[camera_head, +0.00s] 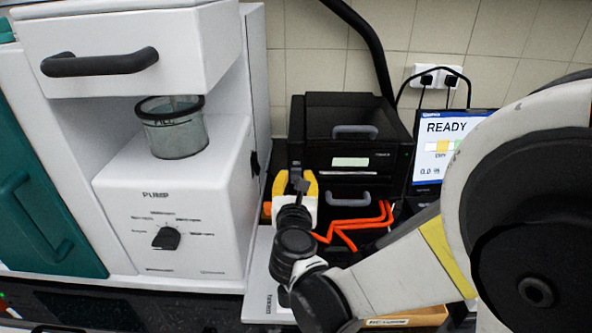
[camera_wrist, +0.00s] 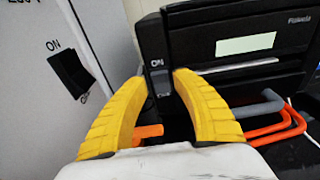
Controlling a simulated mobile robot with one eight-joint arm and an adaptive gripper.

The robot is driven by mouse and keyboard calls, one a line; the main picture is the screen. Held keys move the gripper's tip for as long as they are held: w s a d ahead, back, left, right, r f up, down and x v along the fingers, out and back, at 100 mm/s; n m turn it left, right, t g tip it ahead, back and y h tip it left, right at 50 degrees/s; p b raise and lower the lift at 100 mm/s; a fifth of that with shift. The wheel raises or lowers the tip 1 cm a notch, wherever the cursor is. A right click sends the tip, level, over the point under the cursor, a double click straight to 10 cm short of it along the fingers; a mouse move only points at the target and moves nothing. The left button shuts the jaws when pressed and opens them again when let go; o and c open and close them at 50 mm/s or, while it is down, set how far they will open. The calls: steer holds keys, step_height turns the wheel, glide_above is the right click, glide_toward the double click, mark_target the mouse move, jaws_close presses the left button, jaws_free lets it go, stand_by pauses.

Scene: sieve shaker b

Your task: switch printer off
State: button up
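The black printer (camera_head: 345,125) stands against the tiled wall, with a small lit display and two grey handles on its front. In the wrist view the printer (camera_wrist: 215,62) fills the upper right. A narrow black switch (camera_wrist: 160,88) marked ON sits at the printer's left front edge. My gripper (camera_head: 297,182) is in front of the printer's lower left corner. In the wrist view my gripper (camera_wrist: 156,82) has its yellow fingers apart, one on each side of the switch, with nothing held. The switch's lower part is partly hidden, and I cannot tell whether a finger touches it.
The white pump machine (camera_head: 180,215) stands close on the left, with its own ON rocker switch (camera_wrist: 72,72) on the side. Orange cables (camera_head: 350,222) lie below the printer. A screen reading READY (camera_head: 447,150) stands at right. Wall sockets (camera_head: 440,77) hold two plugs.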

steer(key=s+r, duration=0.1)
steer(key=s, duration=0.9)
steer(key=shift+a, duration=0.15)
step_height(320, 180, up, 11)
steer(key=n+y, duration=0.7)
steer(key=n, duration=1.1)
steer(key=s+d+f+n+g+h, duration=0.3)
steer(key=s+d+f+n+g, duration=0.1)
steer(key=s+d+f+n, duration=0.3)
steer(key=s+d+f+n+g+h, duration=0.3)
steer(key=s+d+f+n+g, duration=0.2)
steer(key=d+n, duration=0.6)
step_height(320, 180, down, 3)
steer(key=s, duration=0.2)
steer(key=shift+s+d+g, duration=0.3)
steer(key=shift+s+d, duration=0.05)
